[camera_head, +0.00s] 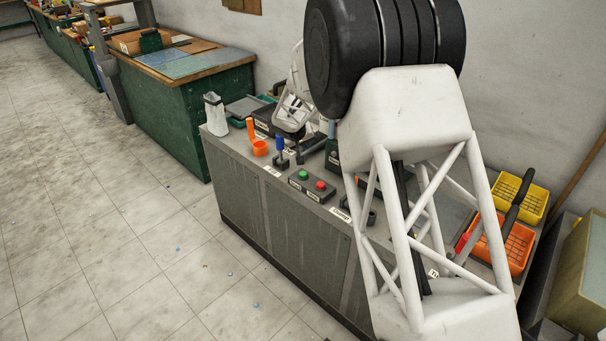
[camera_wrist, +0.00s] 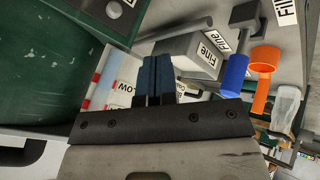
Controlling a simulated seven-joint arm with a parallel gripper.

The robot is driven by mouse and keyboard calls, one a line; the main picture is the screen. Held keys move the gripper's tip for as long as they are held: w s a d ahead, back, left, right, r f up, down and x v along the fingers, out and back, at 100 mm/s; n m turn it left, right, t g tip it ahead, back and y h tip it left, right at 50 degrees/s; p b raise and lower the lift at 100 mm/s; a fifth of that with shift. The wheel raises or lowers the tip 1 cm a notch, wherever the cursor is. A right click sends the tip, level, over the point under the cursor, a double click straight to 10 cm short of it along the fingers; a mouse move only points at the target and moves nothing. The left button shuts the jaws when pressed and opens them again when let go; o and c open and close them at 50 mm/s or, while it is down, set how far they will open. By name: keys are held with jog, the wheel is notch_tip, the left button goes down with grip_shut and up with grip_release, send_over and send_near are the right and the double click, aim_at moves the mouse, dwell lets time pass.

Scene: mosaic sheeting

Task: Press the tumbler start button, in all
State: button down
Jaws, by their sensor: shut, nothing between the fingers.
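A dark control box (camera_head: 311,187) with a green button (camera_head: 303,175) and a red button (camera_head: 320,185) sits near the front edge of the grey bench in the head view. The button labels are too small to read, so I cannot tell for sure which is the tumbler start. In the wrist view my gripper (camera_wrist: 158,62) is shut and empty, its two dark blue fingers side by side. They point toward a label reading "LOW" (camera_wrist: 124,90) and a grey block marked "Fine" (camera_wrist: 191,54). Neither button is recognisable in the wrist view. My arm hides part of the bench in the head view.
An orange scoop-like item (camera_head: 259,148) and a blue-handled tool (camera_head: 279,145) stand left of the control box. A pale container (camera_head: 214,114) is at the bench's left end. Orange (camera_head: 513,247) and yellow (camera_head: 519,195) baskets are at right.

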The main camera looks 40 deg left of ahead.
aim_at(302, 172)
jog(key=shift+s+a+f, duration=0.3)
jog(key=shift+a+f, duration=0.1)
jog(key=shift+a, duration=0.2)
jog(key=shift+f, duration=4.4)
jog(key=shift+f, duration=0.9)
jog(key=shift+r, duration=0.15)
dwell(0.4)
jog(key=shift+r, duration=0.75)
jog(key=shift+r, duration=0.15)
jog(key=shift+r, duration=2.35)
